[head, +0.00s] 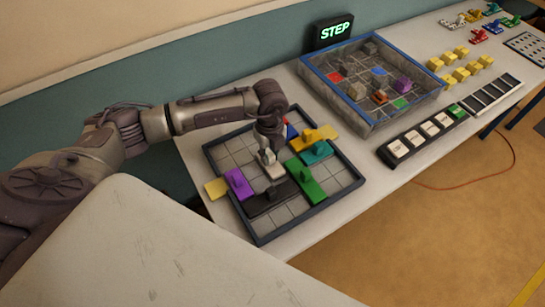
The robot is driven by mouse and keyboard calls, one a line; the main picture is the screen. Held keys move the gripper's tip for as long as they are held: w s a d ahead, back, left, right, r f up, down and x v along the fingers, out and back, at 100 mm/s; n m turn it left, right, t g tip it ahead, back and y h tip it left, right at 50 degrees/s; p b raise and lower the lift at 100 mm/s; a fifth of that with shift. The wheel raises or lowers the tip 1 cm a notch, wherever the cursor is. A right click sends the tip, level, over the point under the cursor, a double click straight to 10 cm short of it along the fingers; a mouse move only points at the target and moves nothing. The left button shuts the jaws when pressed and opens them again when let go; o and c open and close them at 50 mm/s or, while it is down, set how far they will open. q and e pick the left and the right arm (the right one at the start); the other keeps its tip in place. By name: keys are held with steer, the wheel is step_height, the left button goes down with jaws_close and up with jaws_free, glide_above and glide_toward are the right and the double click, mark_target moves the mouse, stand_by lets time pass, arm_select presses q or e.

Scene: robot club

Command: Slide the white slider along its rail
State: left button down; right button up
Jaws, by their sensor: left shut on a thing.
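The white slider (276,172) is a small pale block on the tiled tray (230,148) with a dark blue rim. My left gripper (267,157) reaches down over the tray from the left and is shut on the white slider, partly covering it. I cannot make out its rail clearly under the gripper. A black block (270,198) lies just in front of the white slider. My right gripper is not in view.
Purple (239,184), green (307,183), teal (316,152) and yellow (318,136) sliders stand close around. A yellow piece (216,188) sticks out at the tray's left rim. A walled box (400,113) and a lit STEP sign (335,31) stand behind.

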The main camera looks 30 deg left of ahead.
arm_select(q)
steer(key=shift+w+a+b, duration=0.6)
steer(key=shift+w+a, duration=0.2)
steer(key=shift+a, duration=0.6)
steer(key=shift+w+a+b, duration=0.55)
steer(key=shift+w+a, duration=0.3)
steer(key=shift+a, duration=0.55)
steer(key=shift+w+a+b, duration=0.6)
steer(key=shift+w+a, duration=0.2)
steer(key=shift+a, duration=0.6)
steer(key=c, duration=1.2)
jaws_free()
steer(key=shift+c, duration=0.2)
step_height(320, 180, up, 7)
steer(key=p, duration=0.5)
